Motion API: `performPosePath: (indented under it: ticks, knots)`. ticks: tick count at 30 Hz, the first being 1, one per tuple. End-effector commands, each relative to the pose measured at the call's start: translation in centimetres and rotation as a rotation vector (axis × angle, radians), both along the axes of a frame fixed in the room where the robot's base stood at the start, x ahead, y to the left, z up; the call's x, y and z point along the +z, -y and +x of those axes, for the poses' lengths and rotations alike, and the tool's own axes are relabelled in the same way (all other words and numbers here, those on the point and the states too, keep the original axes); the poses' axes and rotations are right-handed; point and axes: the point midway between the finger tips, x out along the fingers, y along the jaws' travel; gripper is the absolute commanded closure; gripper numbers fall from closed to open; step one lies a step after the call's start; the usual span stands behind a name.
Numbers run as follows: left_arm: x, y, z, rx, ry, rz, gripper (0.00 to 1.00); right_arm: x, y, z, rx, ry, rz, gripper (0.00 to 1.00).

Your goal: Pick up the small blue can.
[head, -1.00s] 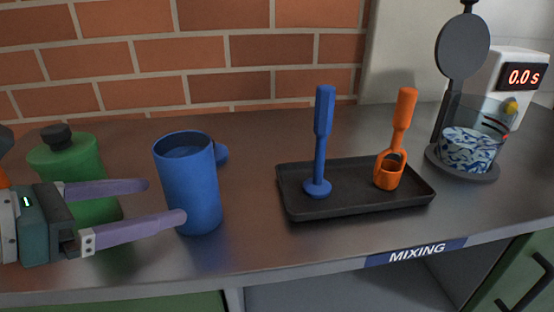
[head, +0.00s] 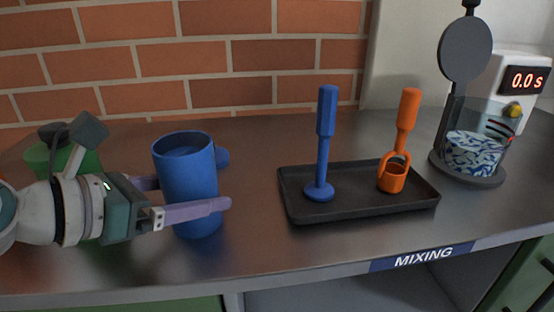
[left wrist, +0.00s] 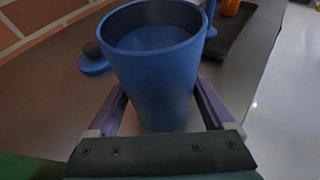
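The blue can (head: 187,175) stands upright and open-topped on the counter, with blue liquid or a blue inside near its rim. It fills the middle of the left wrist view (left wrist: 157,75). My left gripper (head: 208,193) is open and level, with its purple fingers on either side of the can's lower body. The near finger crosses in front of the can; the far fingertip is hidden behind it. In the left wrist view, gaps show between fingers and can low down; I cannot tell contact further out. My right gripper is not in view.
A low blue lid-like piece with a dark knob (left wrist: 92,60) lies behind the can. A green container (head: 42,158) stands left, partly behind my arm. A black tray (head: 355,207) to the right holds a blue tool (head: 325,140) and an orange tool (head: 408,115). Counter between is clear.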

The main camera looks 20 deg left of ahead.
Motion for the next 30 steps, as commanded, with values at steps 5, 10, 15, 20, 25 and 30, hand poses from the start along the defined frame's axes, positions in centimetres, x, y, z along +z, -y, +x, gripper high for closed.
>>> performPosePath:
  ticks: [5, 10, 15, 20, 25, 30]
  knots:
    - [0.00, -0.02, -0.02, 0.000, 0.000, 0.000, 0.39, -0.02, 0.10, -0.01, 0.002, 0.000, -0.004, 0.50]
    - [0.00, -0.02, -0.02, 0.000, 0.000, 0.000, 0.58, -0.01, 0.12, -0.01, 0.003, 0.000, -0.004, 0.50]
    - [-0.01, -0.02, -0.02, 0.000, 0.000, 0.000, 0.78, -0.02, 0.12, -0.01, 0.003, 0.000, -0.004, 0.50]
    - [-0.01, -0.02, -0.03, 0.000, 0.000, 0.000, 0.96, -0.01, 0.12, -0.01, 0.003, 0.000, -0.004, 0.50]
    - [0.13, -0.04, 0.04, 0.001, 0.003, 0.000, 1.00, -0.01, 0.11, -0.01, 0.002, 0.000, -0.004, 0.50]
    - [0.30, -0.03, 0.04, 0.001, 0.003, 0.000, 1.00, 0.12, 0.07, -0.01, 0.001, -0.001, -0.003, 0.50]
